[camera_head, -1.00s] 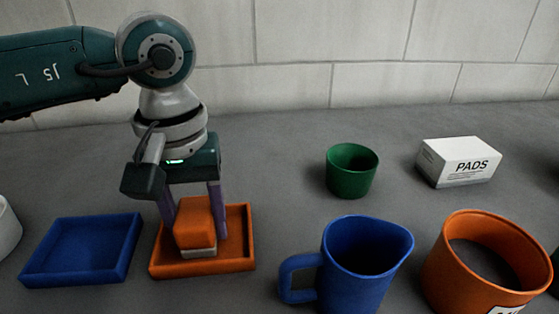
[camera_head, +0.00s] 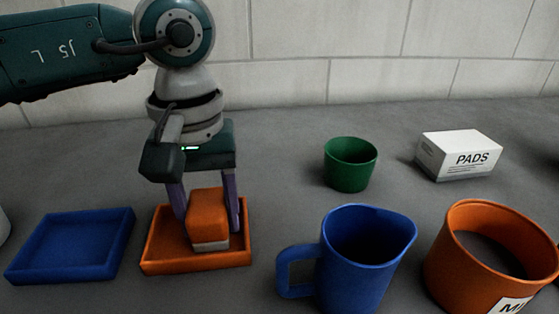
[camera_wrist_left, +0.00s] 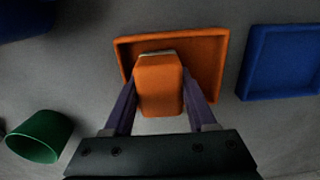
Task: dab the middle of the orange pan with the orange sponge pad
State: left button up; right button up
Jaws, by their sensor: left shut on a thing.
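The orange sponge pad (camera_head: 208,213) is a block with a pale grey layer at its bottom. My left gripper (camera_head: 209,220) is shut on it, one purple finger at each side. The pad is over the orange pan (camera_head: 193,267), a shallow square tray on the grey table, right of the pan's middle in the head view. In the left wrist view the pad (camera_wrist_left: 159,88) covers the lower left part of the pan (camera_wrist_left: 207,48). I cannot tell whether the pad's underside touches the pan floor. My right gripper is not in view.
A shallow blue pan (camera_head: 72,246) lies just left of the orange one. A blue pitcher (camera_head: 362,262), an orange pot (camera_head: 484,262), a green cup (camera_head: 350,165) and a white PADS box (camera_head: 459,155) stand to the right. The table between pan and green cup is clear.

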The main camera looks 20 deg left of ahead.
pick_arm(q)
jog(key=shift+a, duration=0.1)
jog(key=shift+s+a, duration=0.4)
jog(key=shift+a, duration=0.25)
jog(key=shift+s+a, duration=0.4)
jog(key=shift+a, duration=0.2)
jog(key=shift+f, duration=0.1)
jog(key=shift+w+d, duration=0.25)
jog(key=shift+d, duration=0.15)
jog(key=shift+w+d+b, duration=0.3)
jog(key=shift+d+b, duration=0.1)
jog(key=shift+d, duration=0.1)
jog(key=shift+w+d+b, duration=0.25)
jog(key=shift+d+b, duration=0.15)
jog(key=shift+d, duration=0.1)
jog(key=shift+s+a, duration=0.4)
jog(key=shift+a, duration=0.3)
jog(key=shift+s+a, duration=0.4)
jog(key=shift+a, duration=0.3)
jog(key=shift+d, duration=0.1)
jog(key=shift+w+d+b, duration=0.4)
jog(key=shift+d, duration=0.2)
